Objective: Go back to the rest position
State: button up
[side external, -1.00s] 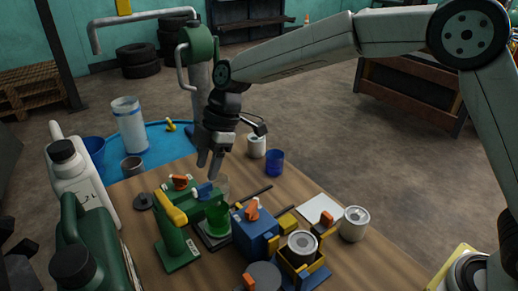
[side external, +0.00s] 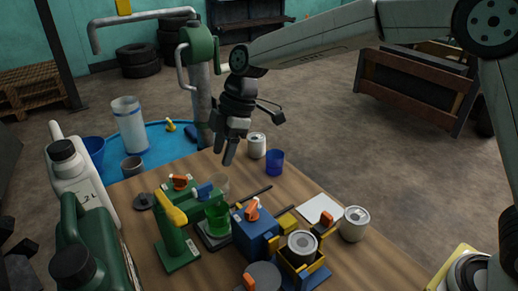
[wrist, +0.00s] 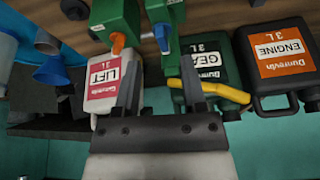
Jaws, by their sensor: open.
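My gripper (side external: 224,150) hangs over the wooden table (side external: 350,265) in the side view, above and behind the green and blue devices. Its two fingers point down and stand apart, with nothing between them. In the wrist view my gripper (wrist: 157,90) shows two dark fingers spread apart, also empty. No finger touches anything that I can see.
Below stand a green device with a yellow handle (side external: 174,215), a green cup (side external: 217,216), a blue device (side external: 255,235) and a can (side external: 302,243). A blue cup (side external: 275,162) and white can (side external: 257,145) stand near the gripper. Jugs (side external: 75,180) line the left.

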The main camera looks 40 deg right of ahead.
jog(key=s+d+f+m+h, duration=0.1)
jog(key=s+d+f+m, duration=0.2)
jog(key=s+d+m, duration=0.2)
jog(key=s+d+f+m+t+h, duration=0.1)
jog(key=s+d+f+m, duration=0.3)
jog(key=s+d, duration=0.3)
jog(key=s+d+f+m+t+h, duration=0.1)
jog(key=s+d+f+m+h, duration=0.1)
jog(key=s+d+m, duration=0.4)
jog(key=shift+s+d+f+m, duration=0.1)
jog(key=shift+d+f+m, duration=0.15)
jog(key=shift+d, duration=0.45)
jog(key=shift+w+d+f+m, duration=0.15)
jog(key=shift+d+f, duration=0.15)
jog(key=shift+d, duration=0.45)
jog(key=shift+s+d+f+m, duration=0.2)
jog(key=shift+d+f, duration=0.1)
jog(key=shift+d, duration=0.4)
jog(key=shift+s+d+f, duration=0.2)
jog(key=shift+s, duration=0.2)
